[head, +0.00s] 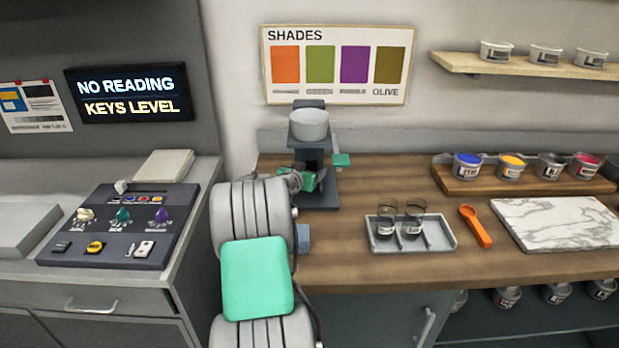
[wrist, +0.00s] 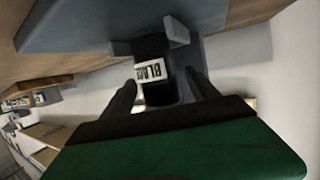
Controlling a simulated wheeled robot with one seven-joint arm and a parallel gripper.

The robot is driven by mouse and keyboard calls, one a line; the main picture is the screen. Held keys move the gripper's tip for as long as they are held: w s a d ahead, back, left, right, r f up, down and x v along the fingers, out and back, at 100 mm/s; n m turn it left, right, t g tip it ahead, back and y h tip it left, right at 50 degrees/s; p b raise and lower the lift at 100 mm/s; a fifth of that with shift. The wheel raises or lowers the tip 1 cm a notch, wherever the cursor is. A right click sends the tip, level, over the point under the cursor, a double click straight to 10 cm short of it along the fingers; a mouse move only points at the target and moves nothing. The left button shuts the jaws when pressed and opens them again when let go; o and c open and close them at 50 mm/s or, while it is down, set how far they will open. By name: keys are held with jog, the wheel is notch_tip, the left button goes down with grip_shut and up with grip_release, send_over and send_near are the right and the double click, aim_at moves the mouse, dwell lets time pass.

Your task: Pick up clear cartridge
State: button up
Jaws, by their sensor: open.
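In the wrist view a black cartridge (wrist: 153,50) sits under a grey part of the machine, its white label (wrist: 152,69) starting "BLA". My gripper (wrist: 162,82) is open, with one dark finger on each side of the cartridge's lower part; I cannot tell whether they touch it. In the head view my gripper (head: 308,180) is at the grey machine (head: 318,200), and the cartridge is hidden there. Two dark, see-through containers with pale labels, one left (head: 385,220) and one right (head: 412,220), stand in a grey tray (head: 440,236). No cartridge is readably marked clear.
A white bowl (head: 309,125) sits on the machine. An orange scoop (head: 476,226) and a marble slab (head: 560,222) lie right of the tray. Paint tubs stand on a wooden rack (head: 455,184) behind. A control panel (head: 120,226) is on the left counter, below a "NO READING" sign (head: 130,93).

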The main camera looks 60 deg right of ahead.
jog(key=shift+a, duration=0.1)
jog(key=shift+c, duration=0.2)
grip_shut()
dwell(0.5)
